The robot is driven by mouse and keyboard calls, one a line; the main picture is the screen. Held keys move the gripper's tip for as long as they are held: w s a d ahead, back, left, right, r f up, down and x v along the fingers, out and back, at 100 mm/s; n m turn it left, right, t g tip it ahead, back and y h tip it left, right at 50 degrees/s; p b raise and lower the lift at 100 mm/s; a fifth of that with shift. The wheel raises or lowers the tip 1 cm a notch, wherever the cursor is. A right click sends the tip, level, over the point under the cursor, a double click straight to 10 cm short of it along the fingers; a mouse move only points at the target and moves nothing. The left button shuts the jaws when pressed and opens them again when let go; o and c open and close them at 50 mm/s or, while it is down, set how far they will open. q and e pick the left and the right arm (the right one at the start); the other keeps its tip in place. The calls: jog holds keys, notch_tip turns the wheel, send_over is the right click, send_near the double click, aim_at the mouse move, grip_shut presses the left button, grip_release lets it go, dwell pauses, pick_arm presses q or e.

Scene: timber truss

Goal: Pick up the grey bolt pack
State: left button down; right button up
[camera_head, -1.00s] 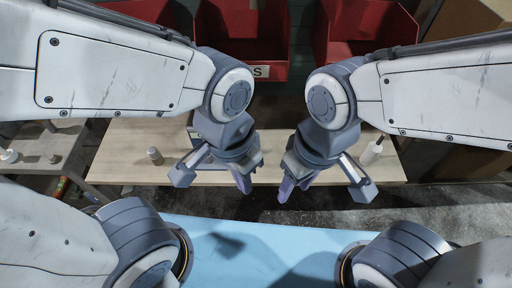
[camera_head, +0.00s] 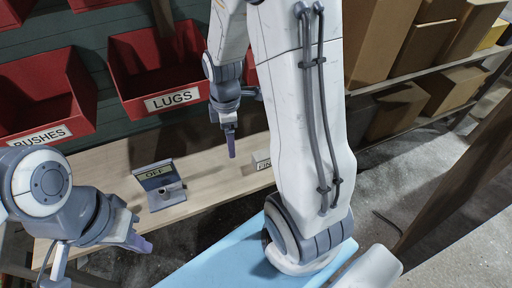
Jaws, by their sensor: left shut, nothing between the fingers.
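I cannot make out a grey bolt pack in this view. My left gripper (camera_head: 138,243) is at the lower left, its purple fingers shut and empty, just in front of the wooden bench (camera_head: 208,172). My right gripper (camera_head: 231,145) points down over the bench near its back. Its fingers overlap in the view, so I cannot tell whether they are open. No object shows in it.
A device with a sign reading OFF (camera_head: 160,180) stands on the bench. A small labelled item (camera_head: 262,160) is partly hidden by my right arm. Red bins marked LUGS (camera_head: 172,99) and BUSHES (camera_head: 40,136) hang behind. Cardboard boxes (camera_head: 385,40) fill shelves at right.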

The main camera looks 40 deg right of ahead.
jog(key=d+f, duration=0.2)
jog(key=d, duration=0.2)
jog(key=d+f+n, duration=0.1)
jog(key=d+f, duration=0.1)
jog(key=d, duration=0.2)
jog(key=s+d+f+n, duration=0.1)
jog(key=d, duration=0.3)
jog(key=shift+f, duration=0.4)
send_over(265, 153)
notch_tip(265, 153, down, 5)
jog(key=shift+d+r, duration=0.15)
jog(key=shift+f+p, duration=0.7)
jog(key=shift+f, duration=2.2)
jog(key=shift+c, duration=0.3)
grip_shut()
